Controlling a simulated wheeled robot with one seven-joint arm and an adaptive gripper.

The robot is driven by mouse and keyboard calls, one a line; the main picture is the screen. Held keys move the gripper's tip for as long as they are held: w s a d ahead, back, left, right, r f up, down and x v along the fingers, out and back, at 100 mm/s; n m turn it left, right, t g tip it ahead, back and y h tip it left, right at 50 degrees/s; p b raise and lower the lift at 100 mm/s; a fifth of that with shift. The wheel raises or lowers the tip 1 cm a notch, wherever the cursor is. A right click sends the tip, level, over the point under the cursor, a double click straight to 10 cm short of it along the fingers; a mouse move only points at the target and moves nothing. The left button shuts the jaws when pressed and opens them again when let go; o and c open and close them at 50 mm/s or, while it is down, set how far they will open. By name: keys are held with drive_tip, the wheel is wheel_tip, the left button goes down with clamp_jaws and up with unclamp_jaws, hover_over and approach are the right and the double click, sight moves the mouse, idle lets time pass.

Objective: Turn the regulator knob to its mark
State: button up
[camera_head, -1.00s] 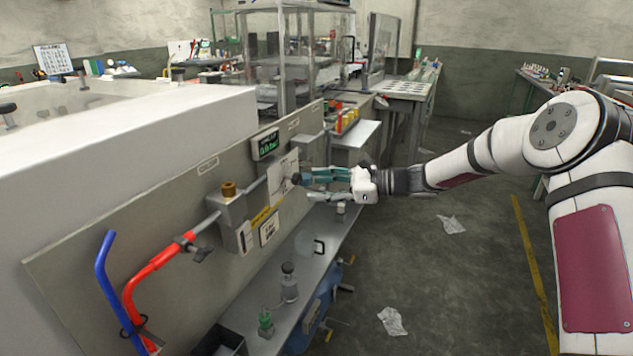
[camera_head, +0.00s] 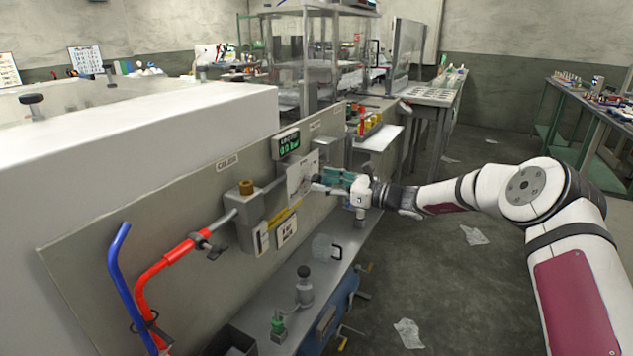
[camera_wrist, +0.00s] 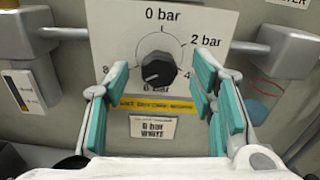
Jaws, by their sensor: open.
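The regulator knob (camera_wrist: 158,68) is black and round, on a white dial plate (camera_wrist: 112,22) marked 0 bar at the top, 2 bar, 4, 6 bar at the bottom and 8. A pale pointer line on the knob points to the lower left, between the 6 and 8 marks. My gripper (camera_head: 322,183) is at the panel in the head view, where its fingers hide the knob. In the wrist view my gripper is open, its teal fingers on the left and right of the knob with visible gaps.
A card (camera_wrist: 153,129) below the dial carries a bar value and WHITE; its first digit is unclear. Valve boxes and pipes flank the dial.

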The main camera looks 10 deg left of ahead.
sight(319, 180)
drive_tip(key=shift+x, duration=1.8)
drive_tip(key=c, duration=1.2)
